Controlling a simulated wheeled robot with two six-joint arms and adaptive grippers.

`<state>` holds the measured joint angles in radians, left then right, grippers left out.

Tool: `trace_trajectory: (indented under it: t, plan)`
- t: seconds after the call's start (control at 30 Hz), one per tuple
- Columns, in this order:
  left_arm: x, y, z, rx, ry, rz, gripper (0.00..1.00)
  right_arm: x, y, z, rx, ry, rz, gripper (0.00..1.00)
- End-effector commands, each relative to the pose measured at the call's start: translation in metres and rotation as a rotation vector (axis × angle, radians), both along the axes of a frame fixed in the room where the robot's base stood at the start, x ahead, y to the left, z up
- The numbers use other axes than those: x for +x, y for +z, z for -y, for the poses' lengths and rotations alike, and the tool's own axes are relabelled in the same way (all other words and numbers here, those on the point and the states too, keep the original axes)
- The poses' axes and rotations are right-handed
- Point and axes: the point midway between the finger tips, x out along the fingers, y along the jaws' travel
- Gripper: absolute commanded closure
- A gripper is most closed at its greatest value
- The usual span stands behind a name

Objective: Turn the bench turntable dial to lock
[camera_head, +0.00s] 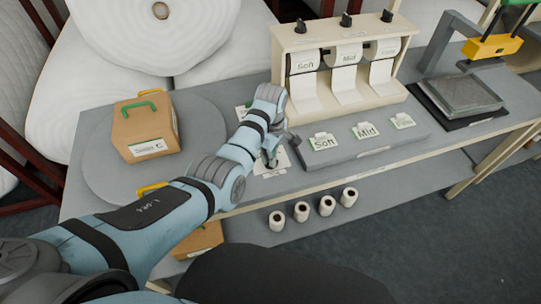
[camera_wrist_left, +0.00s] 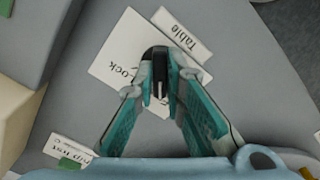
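The turntable dial (camera_wrist_left: 160,62) is a small dark knob with a raised grip bar, on a white card (camera_wrist_left: 118,62) reading "Lock", beside a label (camera_wrist_left: 182,32) reading "Table". My left gripper (camera_wrist_left: 159,88) points down at the dial, with its teal fingers on either side of the grip bar. The fingers look closed against the bar. In the head view the left gripper (camera_head: 271,156) is over the same card at the bench's front, and mostly hides the dial. The round grey turntable (camera_head: 98,185) lies to its left. My right gripper is out of view.
A cardboard box (camera_head: 146,130) with a green handle stands on the turntable. A grey sample board (camera_head: 345,150) with "Soft" and "Mid" cards lies right of the gripper. A roll dispenser (camera_head: 342,70) stands behind. Several small rolls (camera_head: 302,211) stand on the lower shelf.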

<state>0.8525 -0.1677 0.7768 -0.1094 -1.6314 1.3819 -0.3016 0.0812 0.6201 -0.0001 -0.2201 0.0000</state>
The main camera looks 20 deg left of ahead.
Motion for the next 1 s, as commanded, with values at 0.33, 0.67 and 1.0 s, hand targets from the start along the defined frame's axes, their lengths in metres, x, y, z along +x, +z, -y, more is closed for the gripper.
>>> trace_trajectory:
  t: [0.33,0.67,1.0]
  plan:
    - [-0.002,-0.001,-0.001,0.002,-0.013,-0.007,1.0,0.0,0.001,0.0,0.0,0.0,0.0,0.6]
    - [-0.002,0.0,-0.001,0.003,-0.154,-0.01,1.0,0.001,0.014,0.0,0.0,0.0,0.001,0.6]
    - [-0.003,0.0,-0.001,0.003,-0.452,-0.012,1.0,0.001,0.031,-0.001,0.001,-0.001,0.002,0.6]
